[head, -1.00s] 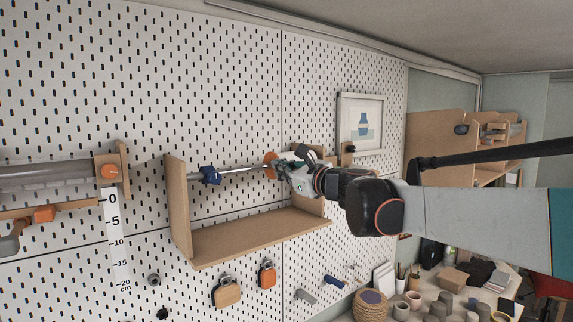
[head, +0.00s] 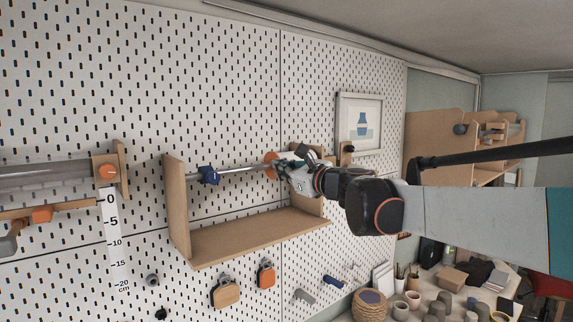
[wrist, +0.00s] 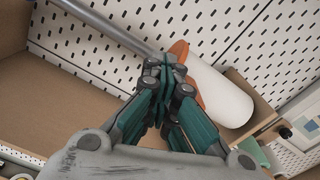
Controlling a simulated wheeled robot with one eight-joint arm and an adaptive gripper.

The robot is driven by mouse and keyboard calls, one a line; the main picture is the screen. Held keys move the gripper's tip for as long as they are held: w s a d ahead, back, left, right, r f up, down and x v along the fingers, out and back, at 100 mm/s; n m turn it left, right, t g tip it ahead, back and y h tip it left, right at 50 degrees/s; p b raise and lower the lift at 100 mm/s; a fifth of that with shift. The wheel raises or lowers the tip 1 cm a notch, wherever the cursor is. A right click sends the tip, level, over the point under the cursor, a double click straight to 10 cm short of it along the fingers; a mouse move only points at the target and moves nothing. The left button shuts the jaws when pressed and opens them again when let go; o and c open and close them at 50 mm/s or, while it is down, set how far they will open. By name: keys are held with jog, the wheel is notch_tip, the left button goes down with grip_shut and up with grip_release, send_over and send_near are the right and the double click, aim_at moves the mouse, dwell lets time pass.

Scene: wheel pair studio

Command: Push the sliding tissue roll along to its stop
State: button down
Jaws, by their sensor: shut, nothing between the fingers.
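The white tissue roll (wrist: 222,92) sits on a grey metal rod (wrist: 110,28) in the wrist view, with an orange disc (wrist: 187,82) at its end facing the bare rod. In the head view the orange disc (head: 270,166) shows near the rod's right part, and the roll is mostly hidden by my gripper (head: 285,167). A blue collar (head: 208,175) sits on the rod near the left side panel. My gripper (wrist: 166,66) is shut and empty, its fingertips close to the disc. I cannot tell whether they touch it.
The rod spans a wooden shelf (head: 235,240) with side panels, fixed to a white pegboard (head: 220,75). A second rail with an orange knob (head: 107,171) and a printed scale (head: 116,245) are at left. Between collar and disc the rod is bare.

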jog(key=shift+s+a, duration=0.3)
jog(key=shift+a, duration=0.25)
jog(key=v, duration=0.7)
jog(key=shift+s+d, duration=0.2)
jog(key=shift+f, duration=0.15)
